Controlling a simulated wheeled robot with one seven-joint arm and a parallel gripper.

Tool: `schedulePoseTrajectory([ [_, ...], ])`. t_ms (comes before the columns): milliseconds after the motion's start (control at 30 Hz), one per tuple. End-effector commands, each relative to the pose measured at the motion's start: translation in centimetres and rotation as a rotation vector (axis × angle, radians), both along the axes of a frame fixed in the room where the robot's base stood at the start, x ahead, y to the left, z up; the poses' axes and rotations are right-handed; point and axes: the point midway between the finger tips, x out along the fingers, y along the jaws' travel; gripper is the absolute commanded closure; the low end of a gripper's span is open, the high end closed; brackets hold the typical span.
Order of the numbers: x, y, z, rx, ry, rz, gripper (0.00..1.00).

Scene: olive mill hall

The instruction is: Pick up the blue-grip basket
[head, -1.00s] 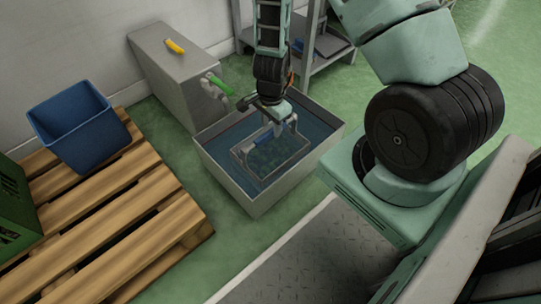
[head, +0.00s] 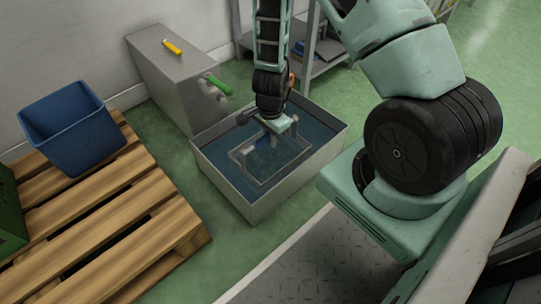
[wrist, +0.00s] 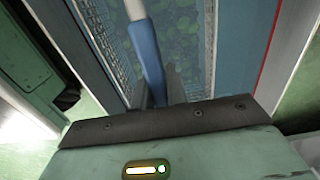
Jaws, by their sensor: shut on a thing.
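The blue-grip basket (head: 262,188) is a mesh basket with a metal frame, inside the grey tank (head: 222,187). Its handle has a blue grip (wrist: 147,52), which runs up to between the jaws in the wrist view. Green olives (wrist: 185,25) show in the basket below the handle. My gripper (head: 270,140) reaches down over the tank and is shut on the blue grip. The fingers are partly hidden by the wrist. I cannot tell whether the basket is clear of the tank floor.
A grey cabinet (head: 165,85) with a green-handled valve (head: 216,85) and a yellow object (head: 172,47) stands behind the tank. A wooden pallet (head: 105,225) at left bears a blue bin (head: 72,130). A metal shelf (head: 318,62) stands behind. Tank walls surround the basket closely.

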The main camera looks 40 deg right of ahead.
Motion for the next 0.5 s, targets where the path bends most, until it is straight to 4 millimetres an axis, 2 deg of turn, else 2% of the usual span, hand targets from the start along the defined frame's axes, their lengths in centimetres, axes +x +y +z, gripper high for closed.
schedulePoseTrajectory([
  [267, 0.1, 0.0, 0.6, 0.000, -0.001, 0.000, 1.00],
  [500, 0.1, 0.0, 3.5, -0.001, -0.002, 0.000, 1.00],
])
